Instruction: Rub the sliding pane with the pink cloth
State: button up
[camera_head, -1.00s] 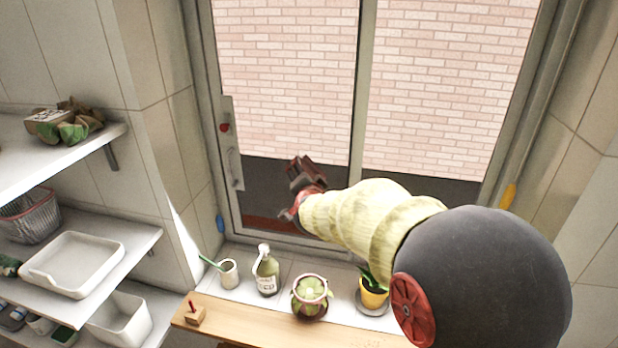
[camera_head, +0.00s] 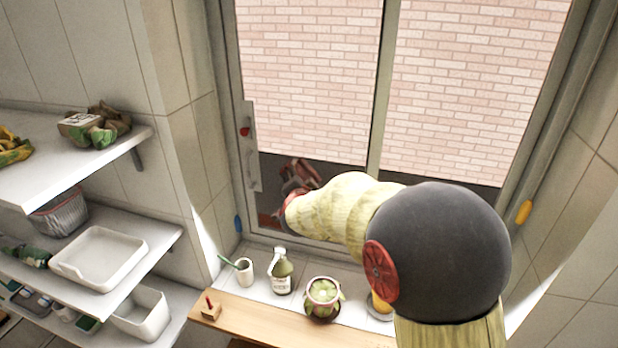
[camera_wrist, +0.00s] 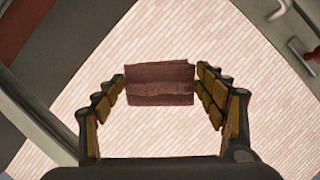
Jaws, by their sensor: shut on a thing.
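The pink cloth (camera_wrist: 160,84), dull brownish pink in this light, is a folded pad held between the fingertips of my gripper (camera_wrist: 159,76) in the wrist view. The gripper is shut on it. The sliding pane (camera_head: 310,80) is the left glass panel, with a brick wall behind it; it also fills much of the wrist view (camera_wrist: 160,35). In the head view my gripper (camera_head: 297,180) is at the dark lower part of this pane, largely hidden by my sleeved arm.
A pull handle (camera_head: 253,165) and red knob (camera_head: 244,132) are on the left frame. A cup (camera_head: 243,271), bottle (camera_head: 281,272), round plant pot (camera_head: 323,297) and yellow pot (camera_head: 380,303) stand below the window. Shelves (camera_head: 120,262) are at left.

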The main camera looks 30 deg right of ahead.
jog(key=w+a+p, duration=0.1)
jog(key=w+a, duration=0.1)
jog(key=w, duration=0.1)
jog(key=shift+a, duration=0.3)
dwell(0.4)
jog(key=shift+s+a+p, duration=0.65)
jog(key=shift+s+a, duration=1.45)
jog(key=shift+s+a, duration=1.1)
